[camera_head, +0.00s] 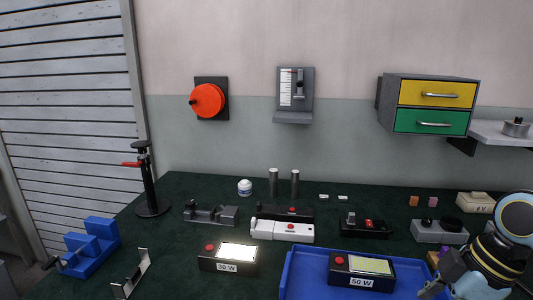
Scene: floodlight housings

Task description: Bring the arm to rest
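My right arm (492,255) comes in at the lower right corner. Its gripper (432,289) is at the bottom edge, beside the right side of the blue tray (287,283). The fingers are small and partly cut off, so I cannot tell whether they are open or shut or hold anything. A black floodlight housing marked 50 W (361,283) sits in the tray, with a pale yellow panel and a red button. A black housing marked 30 W (227,268) stands on the table left of the tray, with a bright white panel. My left gripper is not in view.
The dark green table (190,240) holds a blue stepped block (91,247), a black stand (149,185), a white device (282,230) and a grey box with black knobs (439,231). A yellow and green drawer unit (430,104) hangs on the wall. The table's front left has some room.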

